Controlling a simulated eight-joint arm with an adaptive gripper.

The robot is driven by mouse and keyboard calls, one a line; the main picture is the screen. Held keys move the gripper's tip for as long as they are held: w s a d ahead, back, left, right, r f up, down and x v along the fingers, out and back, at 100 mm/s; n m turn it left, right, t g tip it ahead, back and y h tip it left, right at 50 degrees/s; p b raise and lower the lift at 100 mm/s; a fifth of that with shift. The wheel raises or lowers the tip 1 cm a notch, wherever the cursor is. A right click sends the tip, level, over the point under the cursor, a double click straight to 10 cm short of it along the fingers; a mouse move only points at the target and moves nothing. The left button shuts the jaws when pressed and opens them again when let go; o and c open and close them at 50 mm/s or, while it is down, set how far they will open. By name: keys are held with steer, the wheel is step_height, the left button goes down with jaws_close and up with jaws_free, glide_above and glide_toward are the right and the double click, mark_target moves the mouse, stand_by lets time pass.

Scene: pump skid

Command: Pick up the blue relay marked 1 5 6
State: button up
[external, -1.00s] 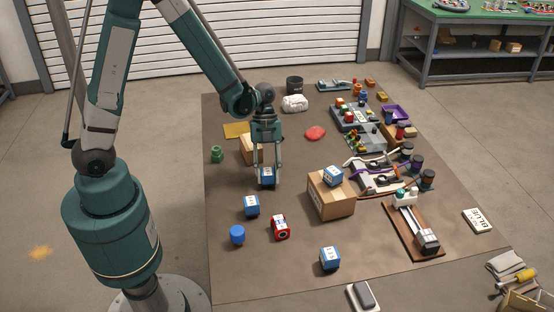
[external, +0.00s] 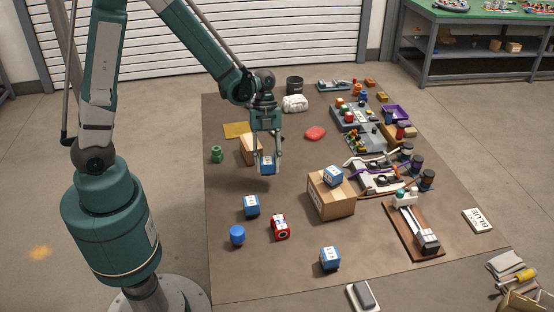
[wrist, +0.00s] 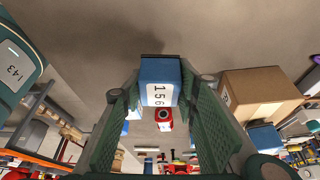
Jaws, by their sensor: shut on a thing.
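A blue relay (wrist: 160,82) with a white label marked 1 5 6 is held between the two fingers of my gripper (wrist: 155,115) in the wrist view. In the external view my gripper (external: 267,160) is shut on this relay (external: 267,167), which hangs above the brown mat (external: 225,270). Other blue relays rest below: one (external: 251,206) left of centre, one (external: 330,257) near the front, and one (external: 334,176) on top of a cardboard box. Their labels are too small to read here.
The cardboard box (external: 331,198) stands right of my gripper, and another box (external: 249,150) is close behind it. A red block (external: 280,227) and a blue cylinder (external: 237,235) are nearer the front. Pump parts crowd the mat's right side.

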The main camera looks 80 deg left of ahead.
mark_target(268, 162)
steer(key=shift+r+p, duration=0.3)
steer(key=shift+r, duration=2.15)
